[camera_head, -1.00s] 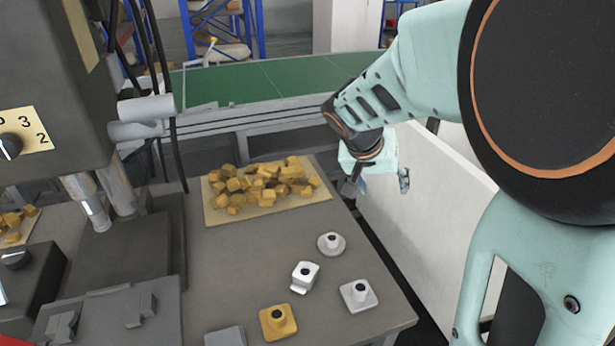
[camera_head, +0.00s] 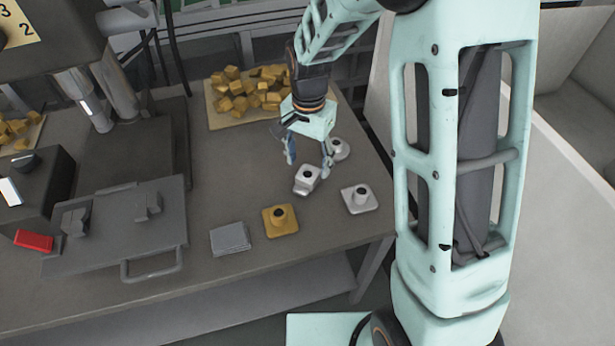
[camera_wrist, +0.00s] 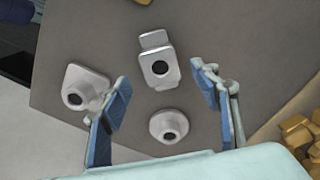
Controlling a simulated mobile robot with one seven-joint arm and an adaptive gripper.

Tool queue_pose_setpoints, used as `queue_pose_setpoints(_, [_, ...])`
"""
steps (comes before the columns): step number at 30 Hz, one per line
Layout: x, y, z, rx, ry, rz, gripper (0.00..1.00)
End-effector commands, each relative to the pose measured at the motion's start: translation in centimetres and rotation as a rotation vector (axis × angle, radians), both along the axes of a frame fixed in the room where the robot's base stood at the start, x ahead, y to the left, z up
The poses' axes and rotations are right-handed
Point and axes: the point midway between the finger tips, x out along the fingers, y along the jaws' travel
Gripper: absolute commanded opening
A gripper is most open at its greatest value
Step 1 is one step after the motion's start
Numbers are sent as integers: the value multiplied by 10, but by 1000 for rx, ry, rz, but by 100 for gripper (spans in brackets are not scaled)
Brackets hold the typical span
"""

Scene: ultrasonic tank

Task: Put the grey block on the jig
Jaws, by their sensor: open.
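My gripper (camera_head: 308,166) points down and is open and empty, with its fingertips above and around the light grey block with a dark hole (camera_head: 306,181). In the wrist view, this block (camera_wrist: 160,68) lies ahead between my blue-padded fingers (camera_wrist: 161,80), with a tab-like part at its far side. I cannot tell whether the fingers touch it. A grey plate with two raised clamp-like parts and a handle (camera_head: 115,228) is at the left of the table. A small flat grey square (camera_head: 230,238) lies nearer the middle. I cannot tell which one is the jig.
A round grey flanged piece (camera_head: 339,149) stands close behind the block, partly behind my finger. A square-based grey piece (camera_head: 360,199) is to its right, a gold one (camera_head: 280,220) in front. A board of gold cubes (camera_head: 222,118) lies behind. The press stands left.

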Motion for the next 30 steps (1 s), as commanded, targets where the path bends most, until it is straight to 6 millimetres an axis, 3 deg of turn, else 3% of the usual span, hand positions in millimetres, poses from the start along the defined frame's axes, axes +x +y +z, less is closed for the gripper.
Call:
queue_pose_setpoints(9, [-2,2,-43,-1,3,1,57])
queue_pose_setpoints(19, [-1,2,-50,0,-1,1,57])
queue_pose_setpoints(30, [-1,2,-50,0,-1,1,17])
